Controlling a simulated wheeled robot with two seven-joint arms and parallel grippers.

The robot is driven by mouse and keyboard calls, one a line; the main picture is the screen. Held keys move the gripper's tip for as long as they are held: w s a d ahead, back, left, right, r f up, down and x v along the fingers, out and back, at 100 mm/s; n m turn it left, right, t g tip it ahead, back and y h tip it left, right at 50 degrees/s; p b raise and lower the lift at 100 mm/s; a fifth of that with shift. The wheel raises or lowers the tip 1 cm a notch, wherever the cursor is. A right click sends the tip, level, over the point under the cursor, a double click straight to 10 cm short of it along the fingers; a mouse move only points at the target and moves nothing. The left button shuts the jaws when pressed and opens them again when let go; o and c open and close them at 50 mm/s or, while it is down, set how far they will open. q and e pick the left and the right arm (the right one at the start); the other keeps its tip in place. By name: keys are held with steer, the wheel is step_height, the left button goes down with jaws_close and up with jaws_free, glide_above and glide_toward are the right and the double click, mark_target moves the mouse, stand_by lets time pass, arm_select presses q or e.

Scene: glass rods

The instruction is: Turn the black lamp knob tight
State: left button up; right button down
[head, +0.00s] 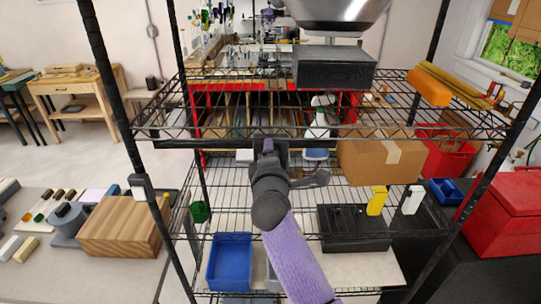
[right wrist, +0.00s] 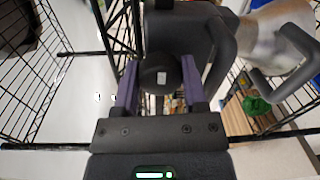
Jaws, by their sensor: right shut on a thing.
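The black lamp knob (right wrist: 161,75) is round, with a small pale square on its face, and sits between the two purple fingers of my right gripper (right wrist: 160,88) in the right wrist view. The fingers press on it from both sides. A dark body is right behind the knob. In the head view my right gripper (head: 268,147) is at the front edge of the upper wire shelf, and the knob is hidden there by the gripper and wrist. My left gripper is not in view.
The upper wire shelf (head: 410,130) carries a dark block (head: 335,68) and an orange roll (head: 428,87). Below are a cardboard box (head: 383,162), a blue bin (head: 230,262) and a black tray (head: 352,242). A metal shade (head: 335,14) hangs at the top. Black posts flank my arm.

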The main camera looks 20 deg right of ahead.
steer(key=shift+f, duration=0.1)
stand_by(0.3)
steer(key=shift+c, duration=0.7)
jaws_free()
